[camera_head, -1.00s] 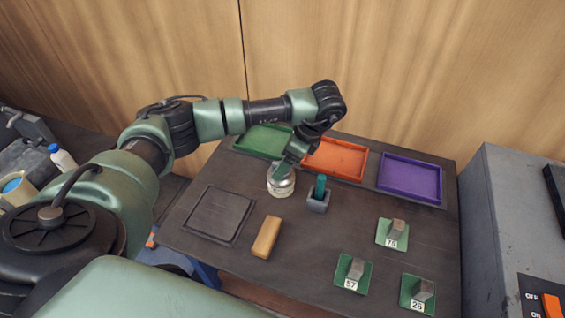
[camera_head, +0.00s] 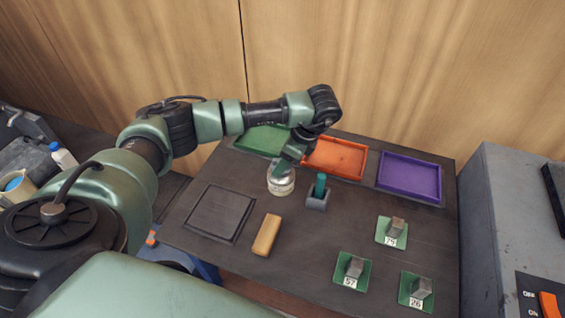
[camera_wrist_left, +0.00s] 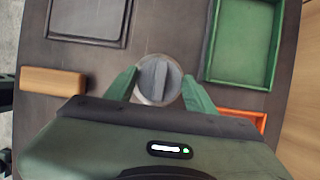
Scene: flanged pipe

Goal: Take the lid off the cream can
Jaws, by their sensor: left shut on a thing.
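The cream can (camera_head: 281,184) stands upright on the dark table, left of the small grey holder. In the left wrist view its round grey lid (camera_wrist_left: 157,79) shows from above, with a raised bar across the middle. My left gripper (camera_head: 284,168) reaches down onto the top of the can. In the left wrist view the green fingers of my left gripper (camera_wrist_left: 158,86) stand on either side of the lid, shut on it. The head view does not show a clear gap between lid and can. My right gripper is not in view.
Green (camera_head: 262,140), orange (camera_head: 336,158) and purple (camera_head: 410,178) trays line the back. A grey holder with a green piece (camera_head: 318,193) stands close right of the can. A tan block (camera_head: 267,235) and a dark square pad (camera_head: 220,213) lie in front. Numbered green plates (camera_head: 352,270) carry grey blocks.

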